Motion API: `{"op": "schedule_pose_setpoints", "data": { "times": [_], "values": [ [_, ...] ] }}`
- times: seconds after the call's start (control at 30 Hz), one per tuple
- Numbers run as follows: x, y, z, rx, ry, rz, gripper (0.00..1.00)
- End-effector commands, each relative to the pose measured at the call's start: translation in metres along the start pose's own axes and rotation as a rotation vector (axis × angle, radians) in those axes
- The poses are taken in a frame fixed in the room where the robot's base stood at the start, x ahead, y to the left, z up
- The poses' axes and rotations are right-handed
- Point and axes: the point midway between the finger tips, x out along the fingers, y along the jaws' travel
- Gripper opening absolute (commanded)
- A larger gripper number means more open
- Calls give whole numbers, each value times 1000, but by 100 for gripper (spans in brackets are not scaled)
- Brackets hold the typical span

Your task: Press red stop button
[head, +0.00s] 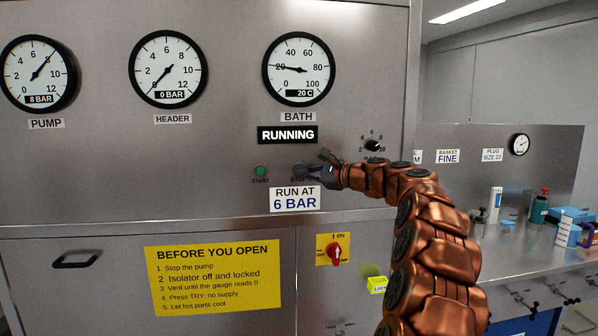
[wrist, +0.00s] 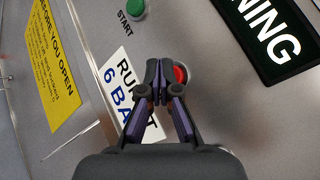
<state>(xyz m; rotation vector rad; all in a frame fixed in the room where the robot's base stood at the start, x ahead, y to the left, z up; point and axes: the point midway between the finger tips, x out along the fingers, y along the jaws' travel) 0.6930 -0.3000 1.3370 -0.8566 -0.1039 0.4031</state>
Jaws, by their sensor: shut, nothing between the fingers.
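The red stop button (wrist: 181,75) shows in the wrist view, partly covered by my fingers. In the head view it is hidden behind my gripper, just above a partly covered "STOP" label. My gripper (wrist: 158,72) is shut and empty, with its fingertips beside the red button and overlapping it in the picture. I cannot tell whether they touch it. In the head view my gripper (head: 304,170) is close to the grey panel. The green start button (head: 261,171) is to its left; it also shows in the wrist view (wrist: 134,9). The display (head: 287,135) reads RUNNING.
A black selector knob (head: 373,146) is right of my gripper. Below are a "RUN AT 6 BAR" label (head: 295,199) and a red isolator switch (head: 335,252). The pump gauge (head: 38,73) reads 8 bar, the header gauge (head: 168,69) 0 bar. A bench (head: 520,262) stands at right.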

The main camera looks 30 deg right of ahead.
Motion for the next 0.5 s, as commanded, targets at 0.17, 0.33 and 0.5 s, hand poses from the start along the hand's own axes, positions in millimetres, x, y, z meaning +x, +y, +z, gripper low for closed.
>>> {"op": "schedule_pose_setpoints", "data": {
  "times": [0.17,0.33,0.5],
  "values": [
    [0,0,0,0,0,0,0],
    [0,0,0,0,0,0,0],
    [2,-3,0,1,-1,0,0]
  ]
}}
